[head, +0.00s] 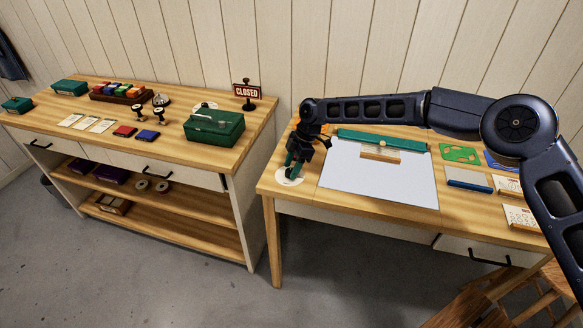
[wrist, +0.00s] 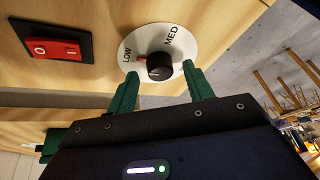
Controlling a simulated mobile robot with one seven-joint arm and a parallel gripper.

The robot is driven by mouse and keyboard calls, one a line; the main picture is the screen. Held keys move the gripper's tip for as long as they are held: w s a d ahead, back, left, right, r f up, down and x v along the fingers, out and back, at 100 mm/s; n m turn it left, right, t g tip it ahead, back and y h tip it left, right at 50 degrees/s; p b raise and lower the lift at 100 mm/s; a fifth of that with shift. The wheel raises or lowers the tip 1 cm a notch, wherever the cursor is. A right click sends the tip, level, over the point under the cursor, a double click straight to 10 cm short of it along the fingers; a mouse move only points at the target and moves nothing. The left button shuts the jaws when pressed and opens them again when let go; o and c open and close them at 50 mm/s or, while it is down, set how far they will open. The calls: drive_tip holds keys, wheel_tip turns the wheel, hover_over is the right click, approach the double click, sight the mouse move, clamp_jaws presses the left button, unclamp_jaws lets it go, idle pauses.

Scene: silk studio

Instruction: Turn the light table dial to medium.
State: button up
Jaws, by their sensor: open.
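The dial (wrist: 159,66) is a black knob on a round white plate (wrist: 187,37) marked LOW and MED in the wrist view. A small red mark shows at the knob's left edge, on the LOW side. My gripper (wrist: 162,80) is open, with one green finger on each side in front of the knob; I cannot tell whether they touch it. In the head view my gripper (head: 291,170) points down over the white plate (head: 283,179) at the left front corner of the light table (head: 380,182), hiding most of the knob.
A red rocker switch (wrist: 57,48) sits left of the dial plate. A green bar and a wooden block (head: 381,153) lie at the back of the light panel. Cards and a blue-edged box (head: 468,179) lie to the right. A shelf bench (head: 172,155) stands left, across a gap.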

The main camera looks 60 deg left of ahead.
drive_tip(key=shift+s+f, duration=0.1)
drive_tip(key=shift+f, duration=0.25)
drive_tip(key=shift+c, duration=0.4)
drive_tip(key=c, duration=0.9)
